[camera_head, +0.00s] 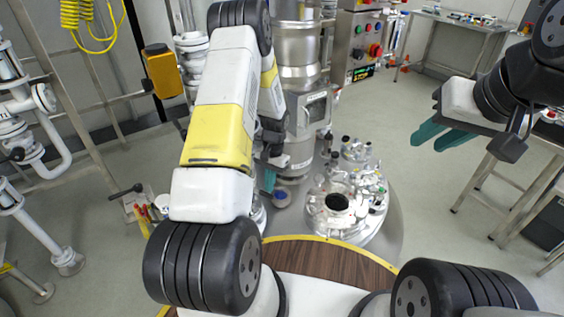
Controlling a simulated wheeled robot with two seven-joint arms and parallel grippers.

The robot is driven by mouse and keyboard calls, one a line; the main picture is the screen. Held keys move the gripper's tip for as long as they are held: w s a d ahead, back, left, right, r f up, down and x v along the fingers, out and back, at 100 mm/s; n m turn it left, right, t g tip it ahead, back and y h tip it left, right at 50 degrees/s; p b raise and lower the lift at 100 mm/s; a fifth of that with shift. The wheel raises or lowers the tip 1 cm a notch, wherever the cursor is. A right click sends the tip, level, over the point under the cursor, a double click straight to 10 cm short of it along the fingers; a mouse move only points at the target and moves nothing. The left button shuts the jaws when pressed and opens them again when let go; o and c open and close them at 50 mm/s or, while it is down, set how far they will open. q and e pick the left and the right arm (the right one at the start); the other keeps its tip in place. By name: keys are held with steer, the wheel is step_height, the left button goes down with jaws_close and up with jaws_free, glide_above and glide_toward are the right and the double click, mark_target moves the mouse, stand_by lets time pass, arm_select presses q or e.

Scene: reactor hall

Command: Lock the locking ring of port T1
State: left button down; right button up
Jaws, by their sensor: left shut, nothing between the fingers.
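The steel vessel lid (345,232) stands at the centre, carrying several ports and fittings. A large black-topped port (337,202) is in its middle. A small blue-topped fitting (282,198) sits at its left. I cannot read a T1 label or tell which port has the locking ring. My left gripper (268,181) is shut, with nothing held; its teal fingers are mostly hidden behind my forearm. It is just above and left of the blue-topped fitting; contact cannot be told. My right gripper (441,136) is raised at the right, away from the lid, its teal fingers apart and empty.
A steel column (300,75) rises behind the lid, with a control box (360,45) to its right. White pipework (40,145) stands at the left. A steel table (525,150) is at the right. Floor between lid and table is clear.

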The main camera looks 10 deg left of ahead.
stand_by(0.3)
arm_select(q)
steer(key=s+a+m+y, duration=0.1)
steer(key=s+a+m, duration=0.1)
steer(key=s+m, duration=0.4)
steer(key=shift+s+a+t, duration=0.2)
steer(key=shift+a+t, duration=0.1)
stand_by(0.4)
stand_by(0.3)
